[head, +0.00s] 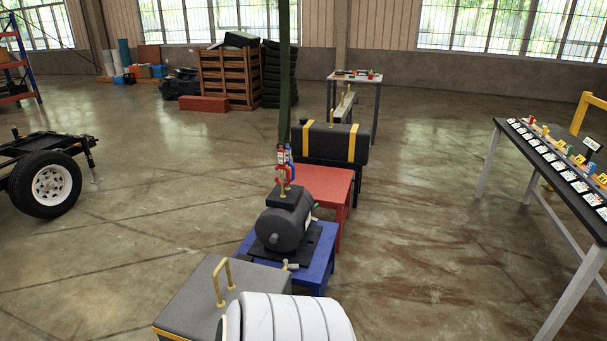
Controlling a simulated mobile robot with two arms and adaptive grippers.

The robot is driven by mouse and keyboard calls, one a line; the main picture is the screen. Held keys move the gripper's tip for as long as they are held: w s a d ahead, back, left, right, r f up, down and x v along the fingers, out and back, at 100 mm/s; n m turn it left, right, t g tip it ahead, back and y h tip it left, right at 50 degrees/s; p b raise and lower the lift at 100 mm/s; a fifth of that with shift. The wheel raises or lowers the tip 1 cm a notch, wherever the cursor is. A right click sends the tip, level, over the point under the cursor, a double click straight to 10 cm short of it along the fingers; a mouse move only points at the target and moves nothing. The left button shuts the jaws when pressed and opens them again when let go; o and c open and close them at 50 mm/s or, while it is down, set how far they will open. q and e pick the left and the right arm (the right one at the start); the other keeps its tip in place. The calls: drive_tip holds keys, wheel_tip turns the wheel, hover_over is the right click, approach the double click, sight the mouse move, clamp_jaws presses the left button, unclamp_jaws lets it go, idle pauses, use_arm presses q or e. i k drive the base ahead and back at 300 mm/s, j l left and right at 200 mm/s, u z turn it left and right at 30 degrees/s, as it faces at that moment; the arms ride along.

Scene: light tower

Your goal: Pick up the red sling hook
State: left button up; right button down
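A long dark green sling (285,75) hangs straight down near the middle of the head view. At its lower end are small red hook parts (283,158), with some blue and white beside them. They sit just above the black tank (285,228) and its brass-coloured lifting fitting (283,190). The parts overlap, so I cannot tell whether a hook is joined to that fitting. Neither of my grippers is in view.
The black tank stands on a blue table (318,268). A red table (325,182) and a yellow-strapped tank (330,143) are behind. A grey box (190,300) with a yellow handle is in front. A long table (530,150) stands right.

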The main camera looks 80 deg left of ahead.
sight(282, 152)
drive_tip(key=i+u, duration=0.45)
drive_tip(key=i+l+u, duration=0.1)
drive_tip(key=i+u, duration=0.35)
